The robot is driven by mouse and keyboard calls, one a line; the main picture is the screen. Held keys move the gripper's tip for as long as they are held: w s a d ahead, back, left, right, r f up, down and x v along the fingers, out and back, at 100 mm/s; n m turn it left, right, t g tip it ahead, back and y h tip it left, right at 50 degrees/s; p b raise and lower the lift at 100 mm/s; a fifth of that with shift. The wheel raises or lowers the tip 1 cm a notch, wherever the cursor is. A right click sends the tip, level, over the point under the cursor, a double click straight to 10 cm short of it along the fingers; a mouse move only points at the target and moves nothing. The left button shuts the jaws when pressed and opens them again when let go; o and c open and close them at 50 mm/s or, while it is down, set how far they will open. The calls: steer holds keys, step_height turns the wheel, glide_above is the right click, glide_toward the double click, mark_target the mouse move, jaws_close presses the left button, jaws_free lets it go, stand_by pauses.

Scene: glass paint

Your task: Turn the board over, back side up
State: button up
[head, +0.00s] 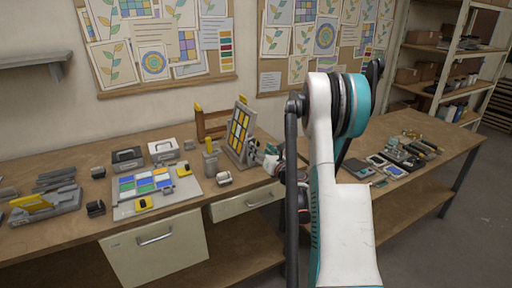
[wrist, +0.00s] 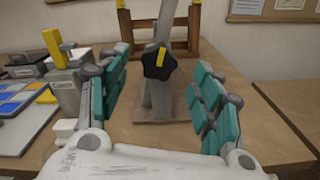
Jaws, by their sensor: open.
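The board (head: 240,132), with yellow panes in a dark grid, stands tilted and nearly upright in a grey stand near the back middle of the workbench. In the wrist view the board (wrist: 166,18) shows edge-on as a narrow grey strip above a black star-shaped knob (wrist: 158,65) on the stand. My gripper (head: 262,158) is at the right side of the stand. In the wrist view my gripper (wrist: 160,70) is open, with a teal-padded finger on each side of the knob and visible gaps to it. The board's far face is hidden.
A wooden rack (head: 212,122) stands behind the board. Left of it are a grey post with a yellow top (head: 210,160) and a pale panel with coloured tiles (head: 125,205). Small tools and dark trays (head: 388,165) lie at the right. Bare bench lies right of the stand.

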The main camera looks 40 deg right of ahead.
steer(key=x, duration=0.4)
steer(key=shift+w, duration=0.2)
jaws_close()
steer(key=shift+w, duration=0.1)
